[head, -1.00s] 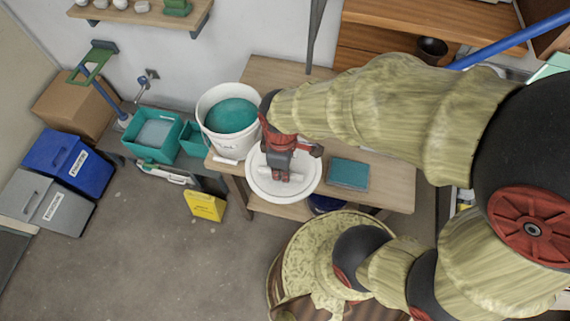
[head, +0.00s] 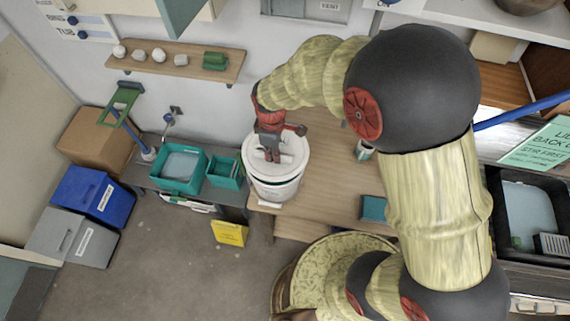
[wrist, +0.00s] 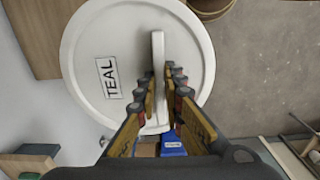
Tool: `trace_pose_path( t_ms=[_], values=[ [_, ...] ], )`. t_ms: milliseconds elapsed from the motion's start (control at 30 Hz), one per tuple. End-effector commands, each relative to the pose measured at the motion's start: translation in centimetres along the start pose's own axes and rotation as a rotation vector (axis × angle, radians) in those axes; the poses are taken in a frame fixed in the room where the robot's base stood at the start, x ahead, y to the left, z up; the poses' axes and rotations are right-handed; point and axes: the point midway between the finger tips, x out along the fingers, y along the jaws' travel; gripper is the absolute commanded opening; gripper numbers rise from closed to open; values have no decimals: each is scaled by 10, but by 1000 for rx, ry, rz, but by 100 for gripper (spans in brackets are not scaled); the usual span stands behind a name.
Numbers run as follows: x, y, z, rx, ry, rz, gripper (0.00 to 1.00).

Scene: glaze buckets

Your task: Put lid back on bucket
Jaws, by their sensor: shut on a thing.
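The white round lid (head: 293,147) is over the mouth of the white bucket (head: 277,191) in the head view, and no teal glaze shows. The bucket stands at the left end of the wooden table (head: 325,195). I cannot tell whether the lid rests fully on the rim or hovers just above it. My gripper (head: 271,157) points down and is shut on the lid's raised bar handle. In the wrist view the lid (wrist: 120,40) lies flat, marked TEAL, with its handle between my fingers (wrist: 159,78). The bucket is hidden there.
Teal tubs (head: 180,167) sit on a low grey bench left of the bucket. A wall shelf (head: 175,65) with small pots is behind. A teal slab (head: 373,208) lies on the table to the right. A yellow sign (head: 230,232) stands on the floor in front.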

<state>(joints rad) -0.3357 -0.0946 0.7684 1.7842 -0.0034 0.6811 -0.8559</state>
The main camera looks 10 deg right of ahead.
Motion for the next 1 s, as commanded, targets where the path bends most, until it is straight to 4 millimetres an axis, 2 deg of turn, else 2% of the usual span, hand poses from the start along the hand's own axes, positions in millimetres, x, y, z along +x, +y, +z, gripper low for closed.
trace_pose_path(
  t_ms=[133, 367, 1000],
  values=[
    [-4, 10, -8, -14, 0, 0, 0],
    [2, 10, -8, -30, 0, 1, 0],
    [53, 10, -8, -29, 0, 1, 0]
  ],
)
